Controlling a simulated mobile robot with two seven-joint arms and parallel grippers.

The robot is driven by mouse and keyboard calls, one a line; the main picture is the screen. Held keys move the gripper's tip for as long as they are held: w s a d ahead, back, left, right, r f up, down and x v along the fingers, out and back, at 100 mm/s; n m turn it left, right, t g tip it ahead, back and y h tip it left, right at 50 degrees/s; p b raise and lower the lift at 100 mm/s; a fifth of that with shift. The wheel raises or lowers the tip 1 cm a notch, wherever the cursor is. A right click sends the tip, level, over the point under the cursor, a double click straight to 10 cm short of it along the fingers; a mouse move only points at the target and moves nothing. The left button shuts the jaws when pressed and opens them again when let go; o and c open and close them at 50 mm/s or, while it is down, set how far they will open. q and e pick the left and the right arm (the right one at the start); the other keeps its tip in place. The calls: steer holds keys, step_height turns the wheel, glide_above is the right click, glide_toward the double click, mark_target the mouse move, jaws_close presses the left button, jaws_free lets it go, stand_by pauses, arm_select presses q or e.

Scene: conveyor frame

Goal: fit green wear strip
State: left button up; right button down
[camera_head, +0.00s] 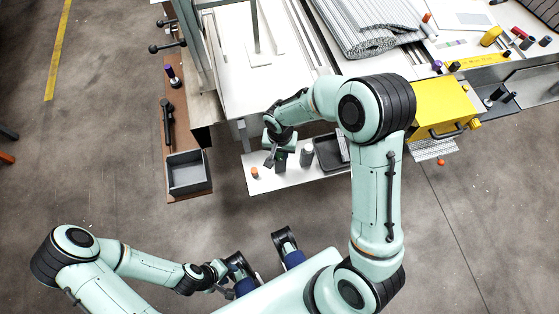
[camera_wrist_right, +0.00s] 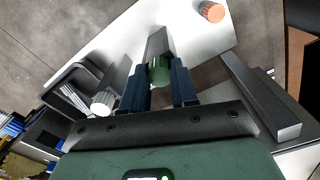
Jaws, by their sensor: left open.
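A ribbed green cap (camera_wrist_right: 160,68) with a grey bar (camera_wrist_right: 157,42) beyond it lies between the dark blue fingers of my right gripper (camera_wrist_right: 160,80) in the right wrist view. I cannot tell whether the fingers touch it. No other green strip is plain to see. In the head view my right gripper (camera_head: 276,148) is low over a small white shelf at the front of the conveyor frame (camera_head: 240,75). My left gripper (camera_head: 228,278) is open, low and near my body, far from the frame; its fingers are partly hidden.
The white shelf (camera_head: 273,183) also holds an orange cap (camera_head: 254,172), a white-capped grey cylinder (camera_head: 306,157) and a dark tray (camera_head: 327,153). A grey bin (camera_head: 188,174) stands on a brown board at left. A yellow box (camera_head: 438,105) is at right.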

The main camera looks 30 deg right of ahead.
steer(key=shift+r+p, duration=0.3)
steer(key=shift+r, duration=0.15)
step_height(320, 180, up, 12)
steer(key=p, duration=0.7)
